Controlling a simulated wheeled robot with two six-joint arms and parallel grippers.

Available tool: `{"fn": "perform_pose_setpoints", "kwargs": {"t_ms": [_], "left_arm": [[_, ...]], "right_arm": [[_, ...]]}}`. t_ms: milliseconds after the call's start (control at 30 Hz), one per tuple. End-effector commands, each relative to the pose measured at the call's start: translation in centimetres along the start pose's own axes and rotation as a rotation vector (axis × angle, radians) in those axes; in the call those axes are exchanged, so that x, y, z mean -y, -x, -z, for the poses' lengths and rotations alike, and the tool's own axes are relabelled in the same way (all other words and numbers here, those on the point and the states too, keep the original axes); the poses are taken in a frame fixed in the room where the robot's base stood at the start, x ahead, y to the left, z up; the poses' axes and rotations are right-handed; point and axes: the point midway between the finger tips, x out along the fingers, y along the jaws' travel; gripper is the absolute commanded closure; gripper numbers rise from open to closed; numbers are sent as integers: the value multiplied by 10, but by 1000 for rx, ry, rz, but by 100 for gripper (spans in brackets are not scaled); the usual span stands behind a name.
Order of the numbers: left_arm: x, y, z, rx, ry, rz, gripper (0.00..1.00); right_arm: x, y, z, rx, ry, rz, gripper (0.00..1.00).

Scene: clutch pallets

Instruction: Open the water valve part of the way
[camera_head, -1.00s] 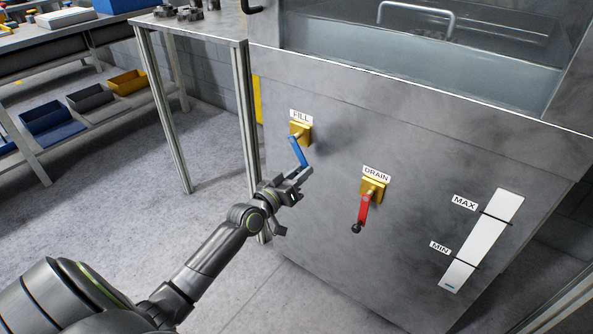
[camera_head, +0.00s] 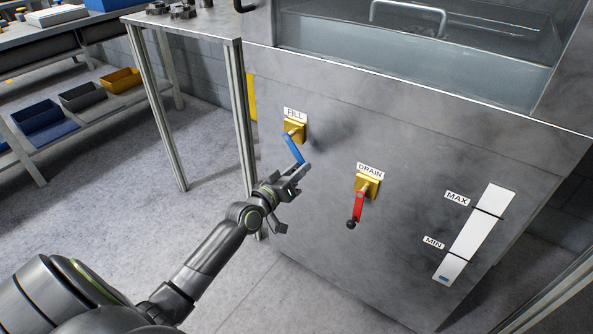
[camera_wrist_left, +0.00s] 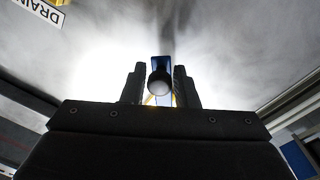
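The FILL valve has a yellow body (camera_head: 294,130) and a blue lever (camera_head: 293,150) that slants down to the right on the front of the steel tank. My left gripper (camera_head: 297,176) is at the lever's lower end. In the left wrist view the two dark fingers (camera_wrist_left: 160,88) stand on either side of the lever's dark round knob (camera_wrist_left: 159,83), with the blue lever (camera_wrist_left: 164,64) behind it. The gaps beside the lever look very narrow; I cannot tell whether the fingers touch it. My right gripper is not in view.
The DRAIN valve's red lever (camera_head: 358,207) hangs down to the right of the gripper. A level gauge (camera_head: 475,235) marked MAX and MIN shows a little blue at its bottom. A table leg (camera_head: 240,120) stands left of the FILL valve.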

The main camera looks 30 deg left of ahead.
Motion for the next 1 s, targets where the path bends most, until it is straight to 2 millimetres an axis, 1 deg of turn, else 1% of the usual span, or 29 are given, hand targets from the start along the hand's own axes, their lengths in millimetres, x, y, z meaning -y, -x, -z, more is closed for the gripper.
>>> {"fn": "perform_pose_setpoints", "kwargs": {"t_ms": [33,100,367,467,533,667,800,933,1000], "left_arm": [[0,0,0,-1,0,-1,66],[0,0,0,-1,0,-1,58],[0,0,0,0,0,1,58],[1,5,0,1,0,2,58],[1,12,0,0,0,2,58],[1,34,0,2,-1,3,58],[0,64,-1,3,0,2,58],[1,92,-1,4,-1,2,58],[1,107,-2,2,-1,2,58]], "right_arm": [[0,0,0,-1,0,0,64],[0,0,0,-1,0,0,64],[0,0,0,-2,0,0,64],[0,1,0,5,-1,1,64],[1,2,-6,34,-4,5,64],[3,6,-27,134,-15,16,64],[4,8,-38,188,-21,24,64],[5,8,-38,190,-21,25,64],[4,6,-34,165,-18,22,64]]}}
